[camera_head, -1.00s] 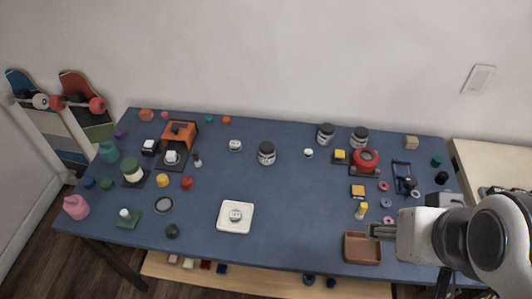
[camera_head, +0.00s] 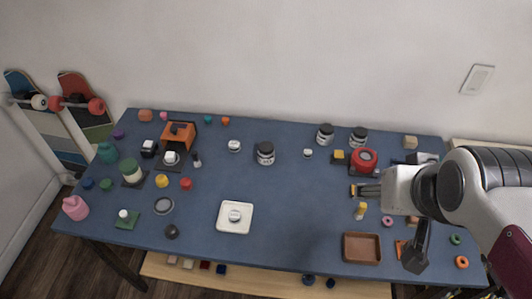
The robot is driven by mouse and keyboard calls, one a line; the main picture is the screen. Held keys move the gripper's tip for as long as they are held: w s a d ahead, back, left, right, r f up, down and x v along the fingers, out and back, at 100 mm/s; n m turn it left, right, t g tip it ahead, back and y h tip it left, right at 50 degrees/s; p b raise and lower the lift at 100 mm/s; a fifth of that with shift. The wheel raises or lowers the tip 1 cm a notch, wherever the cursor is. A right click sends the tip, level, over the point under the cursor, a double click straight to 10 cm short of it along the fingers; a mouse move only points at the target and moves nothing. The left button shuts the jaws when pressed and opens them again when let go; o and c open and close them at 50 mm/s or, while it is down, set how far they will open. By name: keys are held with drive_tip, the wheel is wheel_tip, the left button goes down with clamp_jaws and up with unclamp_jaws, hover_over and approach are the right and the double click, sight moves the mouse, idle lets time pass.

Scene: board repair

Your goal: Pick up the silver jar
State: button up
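Three greyish jars with dark lids and pale labels stand upright on the blue table. One jar (camera_head: 265,154) is alone near the middle. Two more, a left one (camera_head: 325,135) and a right one (camera_head: 358,137), stand side by side at the back. I cannot tell which one is the silver jar.
A red round object (camera_head: 363,159) stands behind my gripper. A white square dish (camera_head: 235,217) is near the front middle.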

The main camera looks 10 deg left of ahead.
sight(267, 149)
drive_tip(key=w+a+f+n+t+y, duration=0.1)
drive_tip(key=w+a+f, duration=0.2)
drive_tip(key=w, duration=0.5)
drive_tip(key=w+a+f+t, duration=0.1)
drive_tip(key=w+a+f, duration=0.25)
drive_tip(key=w, duration=0.35)
drive_tip(key=w+a+f+n+t+y, duration=0.1)
drive_tip(key=w+a+f, duration=0.15)
drive_tip(key=w, duration=0.55)
drive_tip(key=shift+w+a+f+n+t+y, duration=0.55)
drive_tip(key=shift+w+a+f, duration=0.45)
drive_tip(key=shift+a+f, duration=1.7)
drive_tip(key=shift+w+a+f+n+t+y, duration=0.35)
drive_tip(key=shift+w+a+f+y, duration=0.45)
drive_tip(key=shift+a+f, duration=1.85)
drive_tip(key=shift+w+a+f+n+t+y, duration=0.4)
drive_tip(key=shift+w+a+f, duration=1)
drive_tip(key=shift+f, duration=2.25)
drive_tip(key=shift+s+a, duration=0.2)
drive_tip(key=shift+a, duration=0.1)
drive_tip(key=shift+x, duration=1.2)
drive_tip(key=shift+f, duration=0.1)
